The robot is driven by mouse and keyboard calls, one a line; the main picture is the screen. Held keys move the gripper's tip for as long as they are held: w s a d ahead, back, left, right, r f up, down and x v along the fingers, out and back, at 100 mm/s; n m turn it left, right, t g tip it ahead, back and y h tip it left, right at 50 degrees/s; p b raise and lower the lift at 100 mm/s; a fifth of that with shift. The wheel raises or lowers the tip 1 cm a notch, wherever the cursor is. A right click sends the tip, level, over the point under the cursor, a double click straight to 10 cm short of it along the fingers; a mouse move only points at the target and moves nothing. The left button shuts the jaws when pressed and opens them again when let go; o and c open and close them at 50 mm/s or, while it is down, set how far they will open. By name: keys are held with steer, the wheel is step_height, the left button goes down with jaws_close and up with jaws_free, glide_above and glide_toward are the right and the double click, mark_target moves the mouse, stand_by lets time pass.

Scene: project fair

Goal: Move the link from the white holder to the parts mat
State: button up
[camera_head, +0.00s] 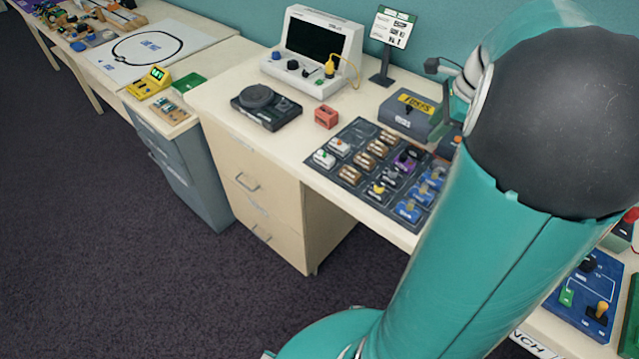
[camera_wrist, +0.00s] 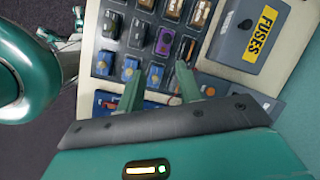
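The dark parts mat (camera_head: 361,129) lies on the pale bench in the head view, with rows of brown, white, purple and blue parts on it. Its blue and purple parts also show below my gripper in the wrist view, where the purple part (camera_wrist: 165,41) sits ahead of the fingers. My gripper (camera_wrist: 158,86) has its two teal fingers apart, with nothing clearly held between them. In the head view my arm hides the gripper and part of the bench. I cannot make out the white holder or pick out the link in either view.
A grey fuses box (camera_head: 405,115) stands behind the mat; it also shows in the wrist view (camera_wrist: 246,42). A red block (camera_head: 326,116), a black round-topped device (camera_head: 266,106) and a white instrument (camera_head: 315,55) stand to the left. A sign stand (camera_head: 389,45) is behind.

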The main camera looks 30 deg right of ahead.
steer(key=a+r+n+h, duration=0.1)
steer(key=a+r+n, duration=0.1)
steer(key=a+n, duration=0.6)
steer(key=a+r+n, duration=0.3)
steer(key=a+n, duration=0.2)
steer(key=a, duration=0.8)
steer(key=s+a+n+t, duration=0.1)
steer(key=s+a+n, duration=0.2)
steer(key=a+n, duration=0.3)
steer(key=s+a+f+n+t, duration=0.1)
steer(key=s+a+n, duration=0.3)
steer(key=a+n, duration=0.2)
steer(key=shift+s+f, duration=0.15)
steer(key=shift+s, duration=0.15)
